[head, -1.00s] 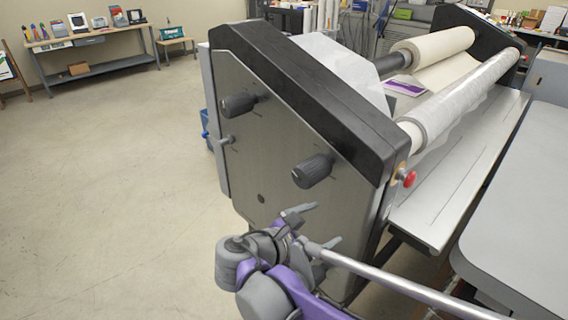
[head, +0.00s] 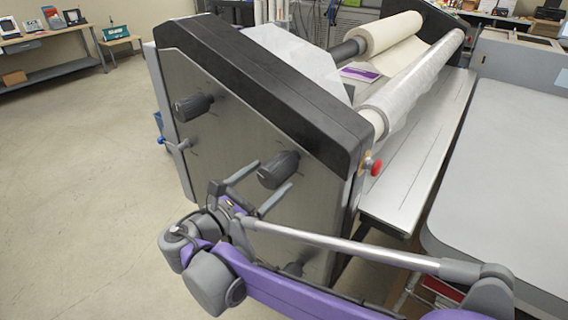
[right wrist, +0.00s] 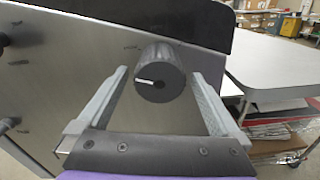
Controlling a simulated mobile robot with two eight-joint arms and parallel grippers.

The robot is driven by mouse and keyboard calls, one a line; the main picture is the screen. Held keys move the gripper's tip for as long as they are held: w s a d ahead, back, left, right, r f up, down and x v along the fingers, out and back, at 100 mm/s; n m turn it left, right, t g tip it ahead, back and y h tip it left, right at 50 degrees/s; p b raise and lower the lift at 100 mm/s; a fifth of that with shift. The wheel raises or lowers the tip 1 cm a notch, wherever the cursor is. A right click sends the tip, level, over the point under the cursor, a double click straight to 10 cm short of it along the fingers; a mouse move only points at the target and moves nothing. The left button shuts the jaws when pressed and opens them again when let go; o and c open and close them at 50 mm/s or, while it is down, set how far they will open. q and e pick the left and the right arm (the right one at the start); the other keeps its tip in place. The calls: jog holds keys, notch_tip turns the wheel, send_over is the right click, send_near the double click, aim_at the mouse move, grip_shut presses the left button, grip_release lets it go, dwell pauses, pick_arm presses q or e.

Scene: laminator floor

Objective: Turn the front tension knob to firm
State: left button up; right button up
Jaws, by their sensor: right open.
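The dark grey tension knob (head: 278,170) nearer the red button is on the machine's metal side panel (head: 225,160). My right gripper (head: 273,174) is open, with one finger on each side of this knob. In the right wrist view the knob (right wrist: 160,75) sits between the open fingers (right wrist: 159,73), with a visible gap on both sides. Its white pointer line points left. I cannot tell how far the fingertips reach along it. A second, similar knob (head: 195,107) is farther left on the panel. My left gripper is not in view.
A red button (head: 376,168) is at the panel's right edge. A small blue-ended lever (head: 174,143) is at its left edge. A grey table (head: 510,170) stands on the right. The floor (head: 80,200) on the left is clear.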

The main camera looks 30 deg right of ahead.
aim_at(284, 165)
jog(key=x, duration=0.6)
jog(key=shift+w+d, duration=0.15)
jog(key=shift+d, duration=0.1)
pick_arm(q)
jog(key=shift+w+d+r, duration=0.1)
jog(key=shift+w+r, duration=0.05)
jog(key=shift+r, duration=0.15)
pick_arm(e)
jog(key=shift+c, duration=0.2)
jog(key=c, duration=1.3)
